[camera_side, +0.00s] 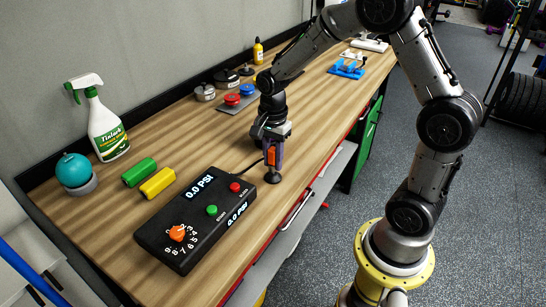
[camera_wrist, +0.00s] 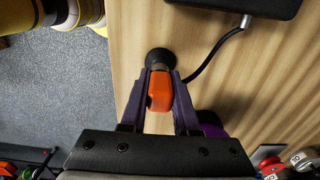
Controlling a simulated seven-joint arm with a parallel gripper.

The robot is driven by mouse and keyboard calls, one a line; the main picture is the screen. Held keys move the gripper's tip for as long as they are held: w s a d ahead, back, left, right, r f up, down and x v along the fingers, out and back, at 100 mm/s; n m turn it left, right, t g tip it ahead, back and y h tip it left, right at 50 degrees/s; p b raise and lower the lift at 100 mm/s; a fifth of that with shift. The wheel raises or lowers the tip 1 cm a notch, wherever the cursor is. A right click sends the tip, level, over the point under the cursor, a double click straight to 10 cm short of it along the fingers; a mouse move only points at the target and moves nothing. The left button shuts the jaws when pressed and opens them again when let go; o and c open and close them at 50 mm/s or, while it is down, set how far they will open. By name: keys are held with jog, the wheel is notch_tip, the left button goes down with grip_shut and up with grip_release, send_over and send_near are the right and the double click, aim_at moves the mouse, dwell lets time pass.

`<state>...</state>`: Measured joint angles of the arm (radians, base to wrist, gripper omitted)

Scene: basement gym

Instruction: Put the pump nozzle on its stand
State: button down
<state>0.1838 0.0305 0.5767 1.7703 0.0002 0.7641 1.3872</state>
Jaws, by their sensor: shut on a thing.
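The pump nozzle (camera_side: 271,155) is an orange piece held upright between the fingers of my gripper (camera_side: 273,160). It also shows in the wrist view (camera_wrist: 160,92), between the two dark purple fingers (camera_wrist: 160,85). A small black round base (camera_side: 272,177), which looks like the stand, sits on the bench directly under the nozzle. It also shows in the wrist view (camera_wrist: 158,58), just past the nozzle's far end. I cannot tell whether the nozzle is seated in it or only above it. A black hose (camera_wrist: 203,70) runs from the nozzle area to the pump box (camera_side: 200,218).
The wooden bench (camera_side: 310,130) has its front edge close to the gripper. Left are yellow (camera_side: 157,183) and green (camera_side: 138,172) cylinders, a teal ball (camera_side: 74,170) on a ring and a spray bottle (camera_side: 106,130). Red and blue knobbed pieces (camera_side: 240,97) stand behind the gripper.

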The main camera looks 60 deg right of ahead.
aim_at(273, 149)
jog(key=shift+f, duration=0.75)
jog(key=c, duration=0.6)
grip_release()
notch_tip(273, 149, up, 14)
jog(key=shift+f, duration=0.1)
